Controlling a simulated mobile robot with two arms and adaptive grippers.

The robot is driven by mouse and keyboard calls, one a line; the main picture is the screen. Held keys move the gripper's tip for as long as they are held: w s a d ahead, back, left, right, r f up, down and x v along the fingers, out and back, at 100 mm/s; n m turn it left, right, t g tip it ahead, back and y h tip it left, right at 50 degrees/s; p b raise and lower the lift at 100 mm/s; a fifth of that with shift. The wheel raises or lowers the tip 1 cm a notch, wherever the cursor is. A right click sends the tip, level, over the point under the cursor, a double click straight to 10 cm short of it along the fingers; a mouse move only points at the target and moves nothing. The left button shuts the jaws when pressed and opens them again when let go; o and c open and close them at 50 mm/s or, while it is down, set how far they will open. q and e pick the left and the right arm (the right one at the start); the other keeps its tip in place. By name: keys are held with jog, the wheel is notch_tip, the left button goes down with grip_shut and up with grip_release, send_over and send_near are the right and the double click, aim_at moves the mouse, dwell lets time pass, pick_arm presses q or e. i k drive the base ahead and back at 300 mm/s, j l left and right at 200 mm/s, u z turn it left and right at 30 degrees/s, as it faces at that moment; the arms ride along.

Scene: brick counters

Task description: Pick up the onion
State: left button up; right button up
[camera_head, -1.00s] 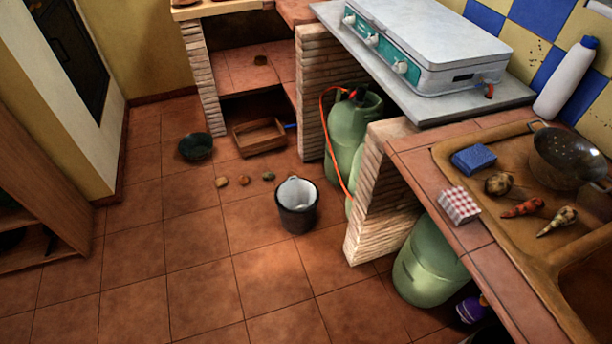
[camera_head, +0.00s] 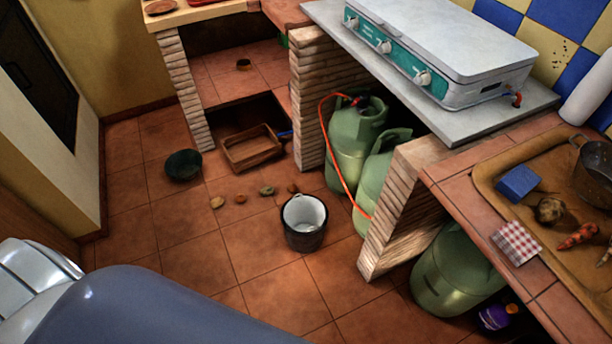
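I cannot tell for sure which thing is the onion. A round, mottled brown vegetable (camera_head: 549,211) lies on the tan sink top at the right, beside a blue sponge (camera_head: 518,183) and an orange-red carrot-like root (camera_head: 578,236). Several small roundish items lie in a row on the floor: a yellowish one (camera_head: 217,202), a brown one (camera_head: 240,198), a greenish one (camera_head: 267,190) and a reddish-brown one (camera_head: 292,188). They are too small to name. A large grey-blue link of my arm fills the lower left. Neither gripper shows.
A dark bucket (camera_head: 304,232) stands on the tiled floor near the row. A dark green bowl (camera_head: 183,165) and wooden crate (camera_head: 250,148) are behind. Green gas cylinders (camera_head: 350,148) stand under the counter by a brick pillar (camera_head: 402,212). Mid-floor is mostly clear.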

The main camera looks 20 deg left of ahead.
aim_at(292, 187)
jog(key=i+j+z, duration=0.1)
jog(key=j, duration=0.4)
jog(key=i+j, duration=0.15)
jog(key=j, duration=0.4)
jog(key=i+j+z, duration=0.15)
jog(key=j, duration=0.4)
jog(key=i+j, duration=0.1)
jog(key=j, duration=0.4)
jog(key=i+j+z, duration=0.15)
jog(key=j, duration=0.4)
jog(key=k, duration=0.05)
